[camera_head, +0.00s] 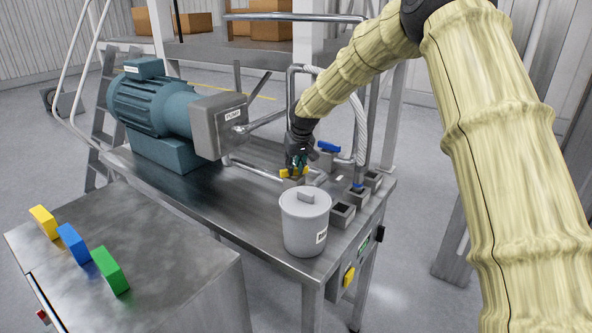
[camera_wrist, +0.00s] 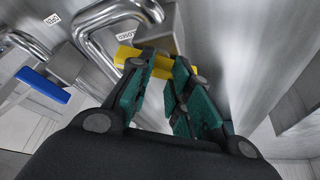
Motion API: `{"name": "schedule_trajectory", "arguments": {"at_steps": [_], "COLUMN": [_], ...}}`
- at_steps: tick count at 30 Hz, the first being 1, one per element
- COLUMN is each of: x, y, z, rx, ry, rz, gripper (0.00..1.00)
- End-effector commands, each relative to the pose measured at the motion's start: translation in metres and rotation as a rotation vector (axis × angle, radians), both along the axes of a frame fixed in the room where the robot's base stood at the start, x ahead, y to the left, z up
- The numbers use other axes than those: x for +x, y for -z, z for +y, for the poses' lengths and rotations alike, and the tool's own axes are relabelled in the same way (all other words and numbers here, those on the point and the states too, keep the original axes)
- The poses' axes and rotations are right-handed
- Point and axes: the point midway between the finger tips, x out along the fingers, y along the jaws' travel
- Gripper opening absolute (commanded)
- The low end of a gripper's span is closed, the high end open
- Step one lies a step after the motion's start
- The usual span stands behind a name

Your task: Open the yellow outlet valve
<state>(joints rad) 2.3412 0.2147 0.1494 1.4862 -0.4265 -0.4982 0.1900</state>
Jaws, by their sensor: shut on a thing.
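The yellow outlet valve handle (camera_head: 284,172) is a short yellow bar on a grey valve block on the metal table, beside the white canister. It also shows in the wrist view (camera_wrist: 128,55), lying crosswise at my fingertips. My gripper (camera_head: 297,163) reaches down to it from above. In the wrist view its teal fingers (camera_wrist: 162,82) are shut on the yellow handle, whose two ends show past them. The middle of the handle is partly hidden by the fingers.
A blue valve handle (camera_head: 328,147) is close behind the gripper; it is at the left in the wrist view (camera_wrist: 43,84). The lidded canister (camera_head: 305,222), metal pipes and a teal pump motor (camera_head: 150,100) crowd the table. Coloured blocks (camera_head: 72,243) stand on the front-left cabinet.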

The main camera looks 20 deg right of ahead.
Motion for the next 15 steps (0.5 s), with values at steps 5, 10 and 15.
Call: {"name": "schedule_trajectory", "arguments": {"at_steps": [5, 10, 15], "x": [-0.0030, -0.0031, -0.0032], "y": [0.0159, 0.0155, 0.0151], "z": [-0.0007, -0.0016, -0.0015], "rx": [-0.006, -0.004, -0.003], "ry": [0.142, 0.284, 0.428], "rz": [0.011, 0.012, 0.012], "gripper": [0.00, 0.00, 0.00]}}
